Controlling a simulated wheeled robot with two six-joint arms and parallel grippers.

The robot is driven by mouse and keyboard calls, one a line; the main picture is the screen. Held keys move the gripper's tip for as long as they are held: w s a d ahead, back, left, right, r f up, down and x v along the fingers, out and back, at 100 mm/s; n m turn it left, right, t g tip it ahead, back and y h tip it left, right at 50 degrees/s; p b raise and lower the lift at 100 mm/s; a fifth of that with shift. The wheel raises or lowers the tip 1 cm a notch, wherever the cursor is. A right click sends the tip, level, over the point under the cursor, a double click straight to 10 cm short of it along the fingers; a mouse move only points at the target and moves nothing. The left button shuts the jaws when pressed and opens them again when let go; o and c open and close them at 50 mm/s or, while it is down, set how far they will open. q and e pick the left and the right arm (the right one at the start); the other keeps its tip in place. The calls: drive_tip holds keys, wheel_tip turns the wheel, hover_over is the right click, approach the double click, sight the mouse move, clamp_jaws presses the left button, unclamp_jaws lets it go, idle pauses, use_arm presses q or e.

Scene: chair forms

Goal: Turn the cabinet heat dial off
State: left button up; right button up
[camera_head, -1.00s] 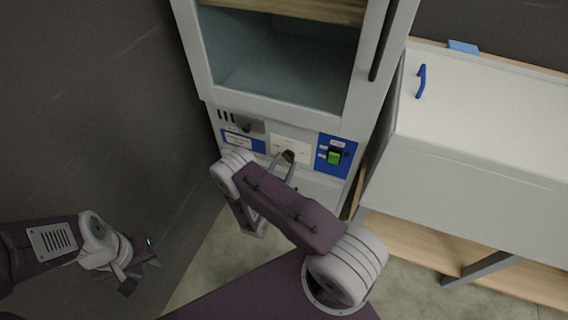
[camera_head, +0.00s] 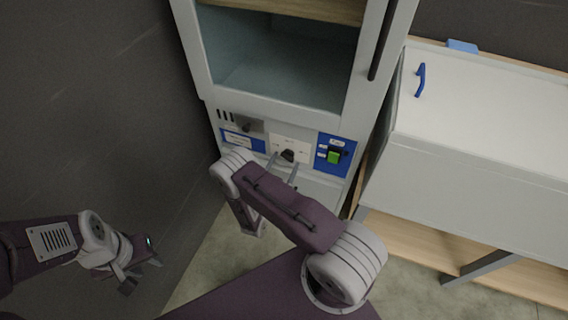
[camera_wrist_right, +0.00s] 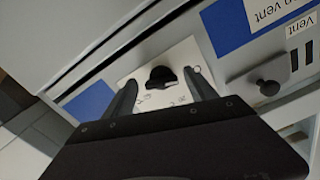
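The heat dial (camera_head: 288,155) is a black knob on a white plate in the middle of the cabinet's front panel. It also shows in the right wrist view (camera_wrist_right: 161,77), with a pale pointer mark on its right side. My right gripper (camera_head: 283,165) is at the panel with its fingers spread, one on each side of the dial. In the right wrist view the open fingers (camera_wrist_right: 160,92) show a gap between them and the dial. My left gripper (camera_head: 142,268) is far off at the lower left, away from the cabinet; its finger gap is unclear.
Right of the dial is a blue plate with a green switch (camera_head: 334,157). Left of it are a blue label (camera_head: 243,141) and a small dark vent knob (camera_head: 246,127), also in the wrist view (camera_wrist_right: 269,87). A dark wall is left.

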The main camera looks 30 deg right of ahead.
drive_tip(key=p+v, duration=0.1)
drive_tip(key=v, duration=0.8)
drive_tip(key=shift+r, duration=0.1)
idle(0.4)
